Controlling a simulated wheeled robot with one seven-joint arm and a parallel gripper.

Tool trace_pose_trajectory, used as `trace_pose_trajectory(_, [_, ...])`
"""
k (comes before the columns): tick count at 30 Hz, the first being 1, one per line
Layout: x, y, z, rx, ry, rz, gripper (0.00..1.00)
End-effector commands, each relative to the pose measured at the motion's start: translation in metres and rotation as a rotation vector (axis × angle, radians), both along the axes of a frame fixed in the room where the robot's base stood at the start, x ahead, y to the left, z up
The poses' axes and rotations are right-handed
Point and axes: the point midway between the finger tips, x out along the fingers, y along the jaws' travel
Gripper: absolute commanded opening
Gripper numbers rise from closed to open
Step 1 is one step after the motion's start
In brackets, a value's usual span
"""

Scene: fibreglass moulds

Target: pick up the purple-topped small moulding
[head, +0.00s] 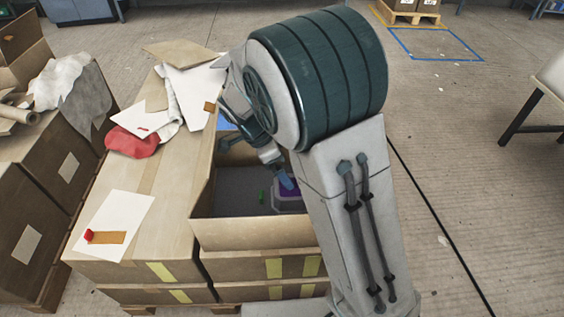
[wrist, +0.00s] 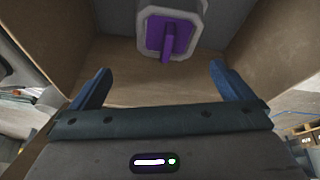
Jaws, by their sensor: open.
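The purple-topped small moulding (wrist: 183,34) lies inside an open cardboard box. It is light grey with a purple top and a raised purple bar. In the head view its purple top (head: 289,190) shows partly, with my arm covering its right side. My gripper (wrist: 152,84) is open and empty in the wrist view, its two blue fingers apart. The moulding appears beyond the fingertips, between and slightly right of their middle, with no contact visible. In the head view one blue finger (head: 286,182) shows over the box near the moulding.
The open box (head: 255,236) has upright cardboard walls around the moulding. A small green item (head: 262,197) lies on its floor. A closed carton (head: 140,215) with papers and a red cloth (head: 131,143) stands at left. The floor at right is mostly clear.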

Motion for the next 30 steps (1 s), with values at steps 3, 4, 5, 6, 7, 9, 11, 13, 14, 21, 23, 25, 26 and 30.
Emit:
trace_pose_trajectory(3, [0.005,0.008,-0.001,0.005,-0.057,-0.116,1.0])
trace_pose_trajectory(4, [0.006,0.01,-0.001,0.006,-0.066,-0.137,1.0])
trace_pose_trajectory(5, [0.006,0.011,-0.001,0.007,-0.073,-0.156,1.0])
trace_pose_trajectory(6, [0.007,0.012,-0.001,0.007,-0.082,-0.174,1.0])
trace_pose_trajectory(7, [0.007,0.012,-0.001,0.008,-0.086,-0.184,1.0])
trace_pose_trajectory(9, [0.008,0.013,-0.001,0.008,-0.093,-0.197,1.0])
trace_pose_trajectory(11, [0.008,0.013,-0.001,0.009,-0.094,-0.2,1.0])
trace_pose_trajectory(13, [0.008,0.013,0.0,0.009,-0.094,-0.199,1.0])
trace_pose_trajectory(14, [0.008,0.013,0.0,0.009,-0.094,-0.199,1.0])
trace_pose_trajectory(21, [0.008,0.01,-0.006,0.008,-0.093,-0.197,1.0])
trace_pose_trajectory(23, [0.008,0.008,-0.012,0.008,-0.091,-0.198,1.0])
trace_pose_trajectory(25, [0.008,0.004,-0.022,0.008,-0.091,-0.198,1.0])
trace_pose_trajectory(26, [0.008,0.002,-0.026,0.008,-0.092,-0.199,1.0])
trace_pose_trajectory(30, [0.007,-0.009,-0.053,0.007,-0.09,-0.199,1.0])
